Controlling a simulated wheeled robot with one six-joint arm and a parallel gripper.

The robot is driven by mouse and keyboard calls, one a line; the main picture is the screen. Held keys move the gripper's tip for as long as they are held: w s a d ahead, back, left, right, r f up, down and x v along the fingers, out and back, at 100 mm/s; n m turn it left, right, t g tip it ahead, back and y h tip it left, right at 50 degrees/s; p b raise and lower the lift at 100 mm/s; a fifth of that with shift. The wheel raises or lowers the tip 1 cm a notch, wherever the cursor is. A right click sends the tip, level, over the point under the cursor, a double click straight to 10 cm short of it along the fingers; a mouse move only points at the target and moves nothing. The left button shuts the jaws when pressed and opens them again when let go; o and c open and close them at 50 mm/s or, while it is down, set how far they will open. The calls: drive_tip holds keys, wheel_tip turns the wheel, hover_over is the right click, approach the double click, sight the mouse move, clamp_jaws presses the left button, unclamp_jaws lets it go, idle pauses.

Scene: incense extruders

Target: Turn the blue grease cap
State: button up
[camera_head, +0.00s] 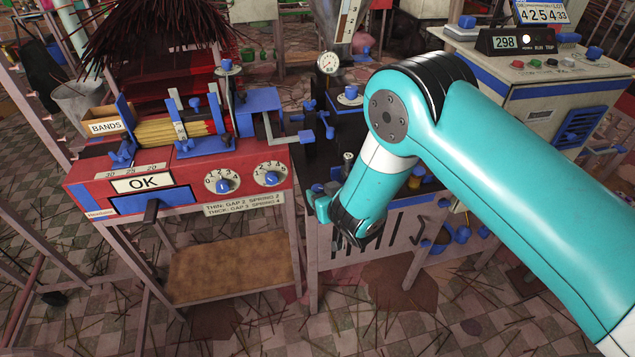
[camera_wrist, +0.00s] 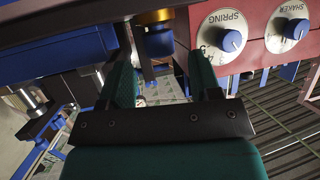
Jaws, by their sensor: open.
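In the wrist view a blue cap (camera_wrist: 158,42) sits at the top middle, directly beneath a brass-coloured collar (camera_wrist: 155,17); it looks like the grease cap. My gripper (camera_wrist: 161,66) is open, with one dark green finger on each side of the cap in this view. The cap lies in the gap between the fingertips, and I see no finger touching it. How far it is from the tips is hard to tell. In the head view my wrist hangs in front of the dark centre machine, and the cap cannot be made out with certainty.
A red panel with a SPRING dial (camera_wrist: 232,40) and a SHAKER dial (camera_wrist: 290,28) is close on the right in the wrist view. A blue block (camera_wrist: 92,45) is left of the fingers. A red machine (camera_head: 90,197) stands left of my arm, a grey cabinet (camera_head: 545,110) behind it.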

sight(319, 189)
drive_tip(key=shift+x, duration=2.1)
drive_tip(key=shift+c, duration=0.4)
drive_tip(key=shift+f, duration=0.1)
drive_tip(key=c, duration=0.8)
drive_tip(key=shift+c, duration=0.2)
drive_tip(key=shift+f+b, duration=0.1)
drive_tip(key=shift+b, duration=0.55)
drive_tip(key=m+h+b, duration=0.2)
drive_tip(key=b, duration=0.1)
drive_tip(key=shift+s+a+f+t, duration=0.1)
drive_tip(key=shift+f+t, duration=0.15)
drive_tip(key=shift+t, duration=0.15)
drive_tip(key=m+h+b, duration=0.2)
drive_tip(key=h+b, duration=0.1)
drive_tip(key=b, duration=0.2)
drive_tip(key=shift+m+t+b, duration=0.3)
drive_tip(key=shift+m, duration=0.1)
drive_tip(key=m+h+b, duration=0.4)
drive_tip(key=h+b, duration=0.1)
drive_tip(key=b, duration=0.1)
drive_tip(key=shift+b, duration=0.35)
drive_tip(key=m+g+h+b, duration=0.2)
drive_tip(key=m+h+b, duration=0.1)
drive_tip(key=shift+r, duration=0.3)
